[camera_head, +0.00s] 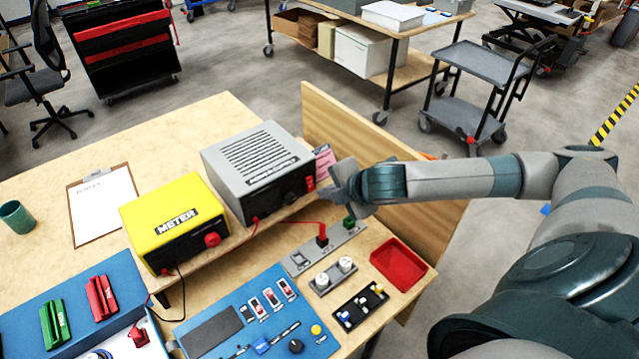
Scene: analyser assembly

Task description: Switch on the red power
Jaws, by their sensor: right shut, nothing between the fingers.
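The grey power box (245,160) with a slotted top sits on the raised shelf of the bench. Whether the switch is on or off is too small to tell. My right gripper (327,194) is shut and empty, just right of the red switch. Its fingertips are close to the box's front right corner; I cannot tell whether they touch. My left gripper is not in view.
A yellow meter (172,215) stands left of the grey box. A red lead (290,222) runs from the box to a grey socket strip (325,250). A blue panel (255,315), a red tray (398,264) and a wooden side board (380,160) are nearby.

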